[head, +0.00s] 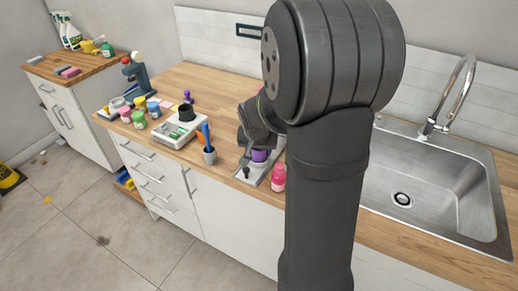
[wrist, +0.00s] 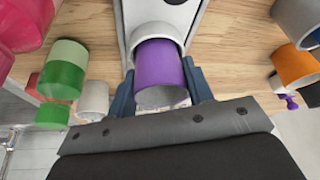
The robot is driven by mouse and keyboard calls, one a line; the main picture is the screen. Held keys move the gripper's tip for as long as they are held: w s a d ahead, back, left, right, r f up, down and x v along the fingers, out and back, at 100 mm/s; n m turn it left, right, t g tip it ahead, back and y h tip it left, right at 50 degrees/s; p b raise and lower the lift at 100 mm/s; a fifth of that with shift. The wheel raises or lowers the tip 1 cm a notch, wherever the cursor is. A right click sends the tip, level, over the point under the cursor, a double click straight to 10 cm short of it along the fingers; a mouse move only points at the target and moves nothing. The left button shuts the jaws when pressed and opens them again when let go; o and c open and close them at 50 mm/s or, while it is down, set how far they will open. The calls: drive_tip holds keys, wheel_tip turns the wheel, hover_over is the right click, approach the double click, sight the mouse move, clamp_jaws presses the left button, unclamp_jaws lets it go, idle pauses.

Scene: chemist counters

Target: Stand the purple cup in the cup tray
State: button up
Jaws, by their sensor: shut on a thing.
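The purple cup (wrist: 158,62) is between the two blue-grey fingers of my gripper (wrist: 160,85) in the wrist view, and the gripper is shut on it. In the head view the purple cup (head: 260,155) shows as a small patch under my gripper (head: 258,148), partly hidden by my arm. The cup tray (wrist: 190,18), pale grey with a rounded end, lies right at the cup in the wrist view. In the head view the tray (head: 250,176) lies near the counter's front edge. I cannot tell whether the cup rests on its floor.
A pink bottle (head: 278,178) stands close to the tray's right side. A grey cup with blue and orange items (head: 209,156) stands left of it, near a white box (head: 165,133). The sink (head: 430,190) is to the right.

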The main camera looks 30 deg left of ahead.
drive_tip(key=shift+s+d+f, duration=0.1)
drive_tip(key=shift+s+f, duration=0.05)
drive_tip(key=shift+f, duration=0.5)
drive_tip(key=o, duration=1.1)
drive_tip(key=shift+f, duration=0.15)
drive_tip(key=shift+c, duration=0.2)
drive_tip(key=shift+d, duration=0.1)
drive_tip(key=shift+r, duration=0.25)
drive_tip(key=v, duration=1.3)
drive_tip(key=shift+w+a+r, duration=0.15)
drive_tip(key=shift+w+a, duration=0.15)
